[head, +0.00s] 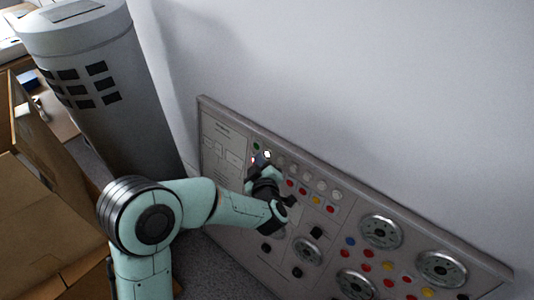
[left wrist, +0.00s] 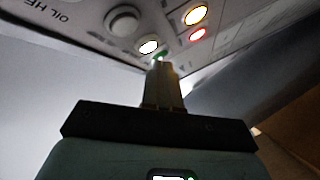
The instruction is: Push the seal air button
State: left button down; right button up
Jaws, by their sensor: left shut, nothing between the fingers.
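The grey control panel (head: 222,112) leans against the wall in the head view, with rows of buttons. No seal air label is readable, so I cannot tell which button it is. My left gripper (head: 261,160) is shut and empty at the panel's upper left, among lit buttons. In the left wrist view its fingertips (left wrist: 162,66) are at or very near a green glow (left wrist: 159,56); contact cannot be told. A lit white button (left wrist: 148,46) is just left of the tips. A lit red button (left wrist: 197,34) and a lit yellowish button (left wrist: 195,15) are to the right.
An unlit round knob (left wrist: 122,20) is beside partial "OIL HE" lettering. Large round dials (head: 381,231) and several coloured buttons fill the panel's right side. A grey cylinder (head: 95,95) and cardboard boxes (head: 35,215) stand at the left. The wall above is bare.

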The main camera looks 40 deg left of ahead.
pick_arm(q)
jog(key=s, duration=0.3)
jog(key=s+r+p, duration=0.1)
jog(key=s, duration=0.1)
jog(key=shift+a, duration=0.25)
pick_arm(e)
jog(key=shift+r, duration=0.6)
pick_arm(q)
jog(key=shift+w+f, duration=0.1)
